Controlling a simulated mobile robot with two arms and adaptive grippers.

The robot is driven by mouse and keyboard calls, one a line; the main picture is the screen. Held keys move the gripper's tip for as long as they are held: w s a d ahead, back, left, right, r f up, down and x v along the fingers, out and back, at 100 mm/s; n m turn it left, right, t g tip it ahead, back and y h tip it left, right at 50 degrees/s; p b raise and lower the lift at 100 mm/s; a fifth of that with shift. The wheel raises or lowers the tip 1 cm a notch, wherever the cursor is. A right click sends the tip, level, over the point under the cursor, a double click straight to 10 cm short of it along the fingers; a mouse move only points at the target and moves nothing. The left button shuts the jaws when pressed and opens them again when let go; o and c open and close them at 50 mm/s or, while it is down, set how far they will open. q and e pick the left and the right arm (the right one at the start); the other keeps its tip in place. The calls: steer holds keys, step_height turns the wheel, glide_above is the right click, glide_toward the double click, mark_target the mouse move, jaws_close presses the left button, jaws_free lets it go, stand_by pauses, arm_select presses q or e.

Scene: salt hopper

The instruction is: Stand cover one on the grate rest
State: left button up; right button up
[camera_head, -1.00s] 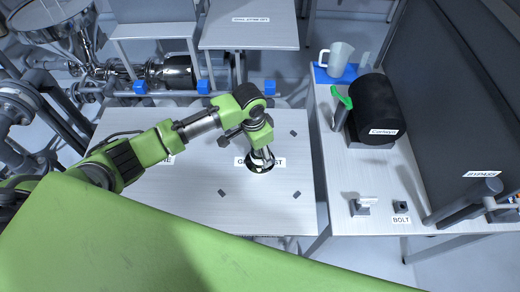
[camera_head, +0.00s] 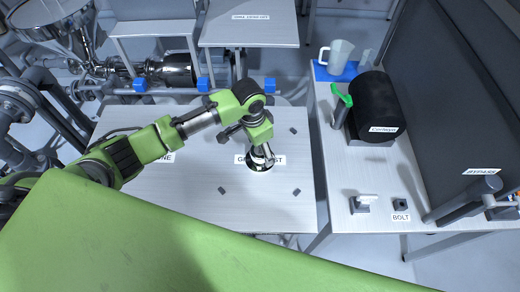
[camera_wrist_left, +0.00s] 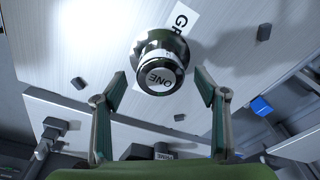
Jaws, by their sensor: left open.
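Cover one is a round metal piece with a dark flange and a white top marked ONE (camera_wrist_left: 160,78). It stands upright on the grate rest, a pale table area (camera_head: 225,210) with small dark corner blocks; in the head view the cover (camera_head: 260,164) hides the middle of the rest's label. My left gripper (camera_head: 260,148) is directly above it. In the left wrist view its fingers (camera_wrist_left: 161,80) are spread on either side of the cover, with gaps visible at both sides. My right gripper is not in view.
A side bench at right holds a black drum (camera_head: 374,108), a clear jug (camera_head: 338,58) on a blue mat, a small clamp (camera_head: 362,203) and a bolt (camera_head: 400,205). Pipes (camera_head: 40,115) run at left. The table's front right is clear.

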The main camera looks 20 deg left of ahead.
mark_target(256, 153)
arm_select(q)
step_height(256, 153, up, 11)
steer(key=s+b, duration=0.1)
steer(key=shift+a, duration=0.45)
steer(key=shift+f, duration=0.1)
